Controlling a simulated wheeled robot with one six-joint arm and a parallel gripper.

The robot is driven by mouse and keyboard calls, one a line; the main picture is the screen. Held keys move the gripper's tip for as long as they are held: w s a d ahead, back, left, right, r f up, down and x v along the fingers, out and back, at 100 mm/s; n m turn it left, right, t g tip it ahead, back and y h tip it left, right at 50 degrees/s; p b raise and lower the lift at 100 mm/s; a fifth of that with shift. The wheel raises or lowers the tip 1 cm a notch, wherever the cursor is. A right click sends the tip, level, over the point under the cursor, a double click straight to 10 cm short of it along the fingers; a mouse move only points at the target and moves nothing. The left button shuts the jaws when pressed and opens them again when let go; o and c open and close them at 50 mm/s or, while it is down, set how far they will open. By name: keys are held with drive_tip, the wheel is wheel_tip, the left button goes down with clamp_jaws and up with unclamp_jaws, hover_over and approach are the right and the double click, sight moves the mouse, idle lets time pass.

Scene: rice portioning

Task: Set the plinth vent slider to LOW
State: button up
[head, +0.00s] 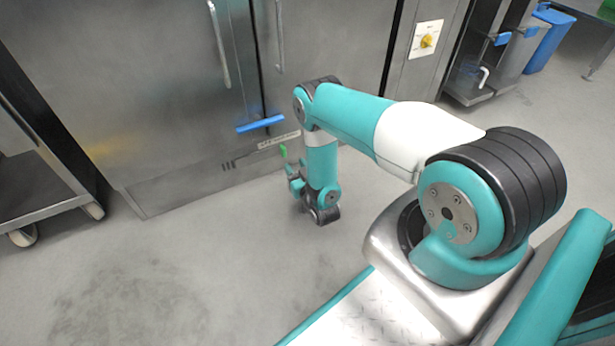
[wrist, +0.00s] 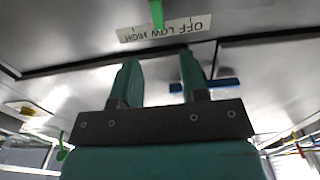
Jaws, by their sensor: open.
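The plinth vent slider's green knob (head: 283,151) stands out low on the steel cabinet front, just below its pale label strip (head: 278,140). In the wrist view the green knob (wrist: 157,12) is at the top edge, partly cut off. The label (wrist: 165,30) appears upside down there and reads OFF, LOW, HIGH. The knob appears near LOW, toward the HIGH side; its exact setting I cannot tell. My gripper (wrist: 158,66) is open and empty, its two teal fingers apart from the knob. In the head view my gripper (head: 292,175) is low, close in front of the plinth.
A blue bar (head: 260,123) sticks out from the cabinet just above the label; it also shows beside my right finger in the wrist view (wrist: 205,85). Dark vent slots (head: 232,163) lie left of the label. A wheeled steel trolley (head: 45,200) stands left. The floor between is clear.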

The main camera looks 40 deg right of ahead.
drive_tip(key=s+a+p, duration=0.1)
drive_tip(key=s+p, duration=0.6)
drive_tip(key=s, duration=0.1)
drive_tip(key=shift+s+a, duration=0.15)
drive_tip(key=shift+a, duration=0.15)
